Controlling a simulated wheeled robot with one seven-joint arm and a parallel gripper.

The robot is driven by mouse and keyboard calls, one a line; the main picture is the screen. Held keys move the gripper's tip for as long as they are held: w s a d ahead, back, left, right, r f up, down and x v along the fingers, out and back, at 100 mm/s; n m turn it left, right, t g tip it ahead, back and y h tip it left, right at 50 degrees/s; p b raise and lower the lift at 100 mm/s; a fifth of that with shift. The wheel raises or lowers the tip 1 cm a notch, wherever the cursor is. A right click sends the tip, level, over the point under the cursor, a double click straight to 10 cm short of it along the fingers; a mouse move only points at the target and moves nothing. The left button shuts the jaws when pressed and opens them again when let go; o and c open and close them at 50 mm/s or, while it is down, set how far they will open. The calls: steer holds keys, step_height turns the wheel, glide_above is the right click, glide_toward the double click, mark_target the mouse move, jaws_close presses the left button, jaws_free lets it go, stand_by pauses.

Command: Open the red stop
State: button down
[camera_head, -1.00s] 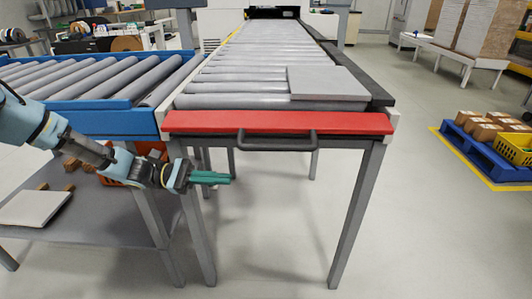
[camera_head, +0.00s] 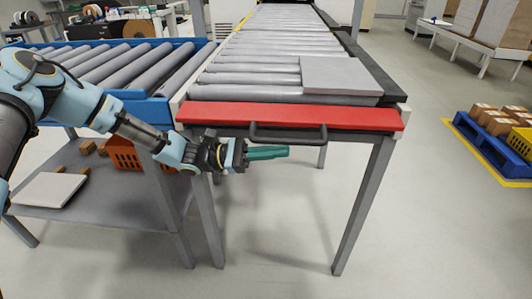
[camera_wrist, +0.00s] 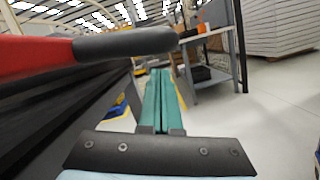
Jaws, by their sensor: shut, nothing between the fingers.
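The red stop (camera_head: 350,116) is a flat red bar lying across the near end of the roller conveyor. It has a dark grey handle (camera_head: 288,138) on its front edge. My gripper (camera_head: 286,152) is shut and empty, with its teal fingers lying just below the handle's left part in the head view. I cannot tell whether they touch it. In the wrist view the shut fingers (camera_wrist: 161,102) point away, and the handle (camera_wrist: 125,42) and red stop (camera_wrist: 35,56) show at upper left, close to the camera.
A grey panel (camera_head: 340,75) lies on the conveyor rollers (camera_head: 262,60) behind the stop. A blue-framed roller conveyor (camera_head: 140,105) stands on the left, above a low shelf with an orange crate (camera_head: 125,154). The floor in front is clear. A blue pallet (camera_head: 487,138) stands at right.

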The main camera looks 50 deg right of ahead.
steer(key=shift+s+a+r, duration=0.2)
steer(key=shift+a+r, duration=0.05)
steer(key=shift+r, duration=0.5)
steer(key=r+n+p, duration=0.1)
steer(key=r+n+h+p, duration=0.1)
steer(key=p, duration=0.1)
steer(key=r+n+p, duration=0.1)
steer(key=r+p, duration=0.1)
steer(key=shift+s+a+n+t, duration=0.2)
steer(key=shift+a+n+t, duration=0.1)
steer(key=shift+n, duration=0.1)
steer(key=shift+r+p, duration=0.35)
steer(key=shift+p, duration=0.1)
steer(key=shift+f, duration=0.15)
